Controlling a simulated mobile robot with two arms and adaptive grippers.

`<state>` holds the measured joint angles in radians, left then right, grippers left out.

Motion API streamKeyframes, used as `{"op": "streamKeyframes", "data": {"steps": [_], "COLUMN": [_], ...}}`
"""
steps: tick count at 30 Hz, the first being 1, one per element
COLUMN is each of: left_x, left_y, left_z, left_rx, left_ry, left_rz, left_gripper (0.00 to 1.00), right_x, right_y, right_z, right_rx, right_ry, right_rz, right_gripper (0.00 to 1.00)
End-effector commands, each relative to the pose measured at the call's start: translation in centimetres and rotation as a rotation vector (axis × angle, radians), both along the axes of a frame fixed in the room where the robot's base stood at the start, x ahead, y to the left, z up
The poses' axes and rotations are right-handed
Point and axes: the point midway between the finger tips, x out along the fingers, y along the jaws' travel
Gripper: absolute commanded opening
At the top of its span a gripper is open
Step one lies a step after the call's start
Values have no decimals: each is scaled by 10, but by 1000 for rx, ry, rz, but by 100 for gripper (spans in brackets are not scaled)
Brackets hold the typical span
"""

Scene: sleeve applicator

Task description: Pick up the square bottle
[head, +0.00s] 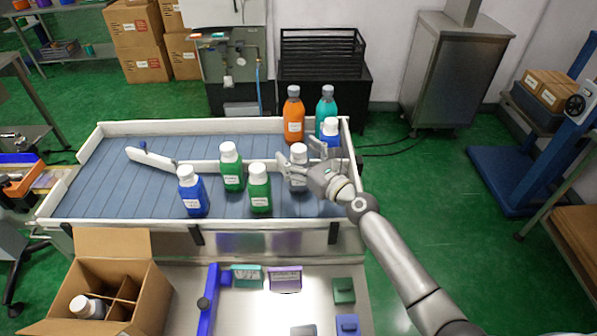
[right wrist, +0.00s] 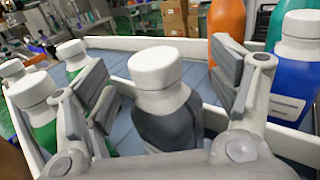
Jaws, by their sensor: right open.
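A dark grey bottle (head: 298,181) with a white cap stands upright on the conveyor. It fills the middle of the right wrist view (right wrist: 168,125), with squarish shoulders. My right gripper (head: 300,153) is open, with its fingers on either side of this bottle; the wrist view shows gaps between fingers and bottle. Other white-capped bottles stand upright: two green ones (head: 232,170) (head: 260,194) and a blue one (head: 193,197) to the left, and another blue one (head: 331,144) just behind the gripper, partly hidden. I cannot tell for certain which the task calls square. My left gripper is out of view.
An orange bottle (head: 293,120) and a teal bottle (head: 325,108) stand at the conveyor's back right. A white diverter bar (head: 150,158) lies across the belt (head: 110,170). A divided cardboard box (head: 139,287) with a bottle inside is at the front left.

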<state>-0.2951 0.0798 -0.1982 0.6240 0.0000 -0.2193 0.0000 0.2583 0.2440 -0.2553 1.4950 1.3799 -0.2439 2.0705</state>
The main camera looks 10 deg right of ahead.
Motion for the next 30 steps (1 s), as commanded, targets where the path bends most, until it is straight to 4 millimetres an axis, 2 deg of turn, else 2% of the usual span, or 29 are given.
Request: {"op": "streamKeyframes", "data": {"steps": [3, 21, 30], "left_x": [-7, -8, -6], "left_y": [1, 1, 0], "left_z": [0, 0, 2], "left_rx": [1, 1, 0], "left_ry": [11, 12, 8], "left_rz": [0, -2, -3], "left_gripper": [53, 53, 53], "right_x": [0, 0, 0], "right_y": [0, 0, 0], "right_z": [0, 1, 4], "right_rx": [0, 1, 2], "right_ry": [0, -2, -1], "right_rz": [0, 0, 0], "right_gripper": [80, 4, 4]}}
